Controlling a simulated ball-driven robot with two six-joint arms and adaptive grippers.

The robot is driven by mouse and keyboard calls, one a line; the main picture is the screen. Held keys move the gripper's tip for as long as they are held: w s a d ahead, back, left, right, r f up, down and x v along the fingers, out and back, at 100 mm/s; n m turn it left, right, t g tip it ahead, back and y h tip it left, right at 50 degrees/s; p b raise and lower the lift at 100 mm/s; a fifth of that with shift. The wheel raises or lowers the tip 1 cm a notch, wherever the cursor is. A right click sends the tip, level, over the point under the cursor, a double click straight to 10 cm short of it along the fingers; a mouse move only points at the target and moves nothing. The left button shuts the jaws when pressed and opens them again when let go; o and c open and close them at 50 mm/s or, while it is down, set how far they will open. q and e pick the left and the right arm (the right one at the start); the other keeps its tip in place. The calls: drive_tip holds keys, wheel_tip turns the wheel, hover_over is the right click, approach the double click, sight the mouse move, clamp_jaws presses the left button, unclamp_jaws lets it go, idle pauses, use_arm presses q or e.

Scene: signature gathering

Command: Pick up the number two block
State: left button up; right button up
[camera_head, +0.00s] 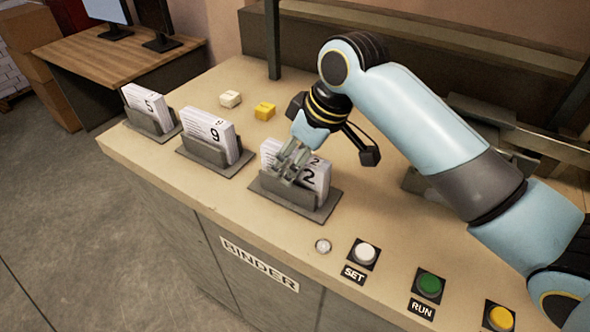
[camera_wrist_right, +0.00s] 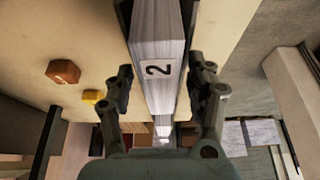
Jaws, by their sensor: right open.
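The number two block (camera_head: 316,180) is a white stack of pages marked 2, upright in a grey holder (camera_head: 325,211) on the counter. In the right wrist view the block (camera_wrist_right: 158,44) points into the space between my fingers, its 2 label facing the camera. My right gripper (camera_head: 287,165) is at the left part of the block in the head view and hides some of it. In the wrist view its fingers (camera_wrist_right: 162,82) are apart, one on each side of the block, with gaps visible. My left gripper is not in view.
Blocks marked 9 (camera_head: 214,135) and 5 (camera_head: 148,106) stand in holders to the left. A white piece (camera_head: 230,99) and a yellow piece (camera_head: 265,111) lie behind. SET (camera_head: 365,253), RUN (camera_head: 429,284) and yellow (camera_head: 500,317) buttons line the front right.

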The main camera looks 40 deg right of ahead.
drive_tip(key=shift+f, duration=0.1)
drive_tip(key=shift+a, duration=0.2)
drive_tip(key=c, duration=1.1)
drive_tip(key=shift+d, duration=0.3)
clamp_jaws()
